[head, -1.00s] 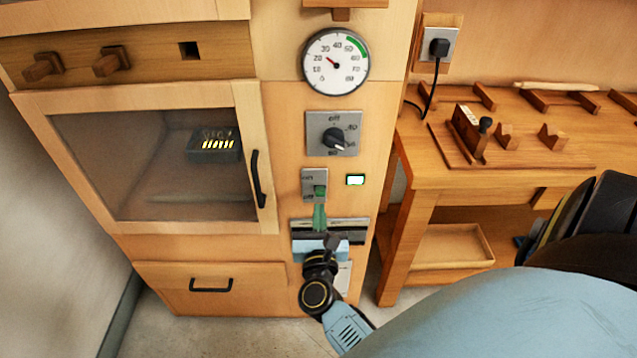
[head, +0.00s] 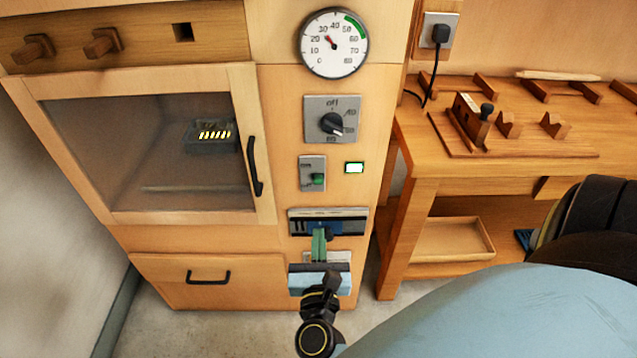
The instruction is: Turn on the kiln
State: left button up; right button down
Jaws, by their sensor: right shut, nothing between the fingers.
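The kiln is a wooden cabinet with a glass door (head: 150,165), which is shut. Behind the glass a dark box (head: 212,136) shows glowing yellow bars. On the right panel are a round gauge (head: 333,44) with its needle near 30, a dial knob (head: 332,123) turned away from "off" toward the lower right, and a switch plate (head: 312,160) with a green toggle (head: 319,180) at its lower part. A small indicator lamp (head: 355,168) beside it is lit. My right gripper (head: 319,236) is shut and empty, its green fingers below the switch, in front of a slotted plate (head: 300,222). My left gripper is out of view.
A wooden workbench (head: 420,165) with a block plane (head: 471,122) and wood pieces stands to the right, with a tray (head: 450,250) on its lower shelf. A plug sits in the wall socket (head: 438,36). A drawer (head: 205,265) is shut below the kiln door.

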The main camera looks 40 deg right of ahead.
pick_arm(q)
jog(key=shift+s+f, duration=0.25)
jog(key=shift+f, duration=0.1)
pick_arm(e)
jog(key=shift+s+a+r, duration=0.2)
jog(key=shift+s+a, duration=0.25)
jog(key=shift+s, duration=0.1)
jog(key=shift+s+a+r, duration=0.15)
jog(key=shift+s+a, duration=0.25)
jog(key=shift+s, duration=0.1)
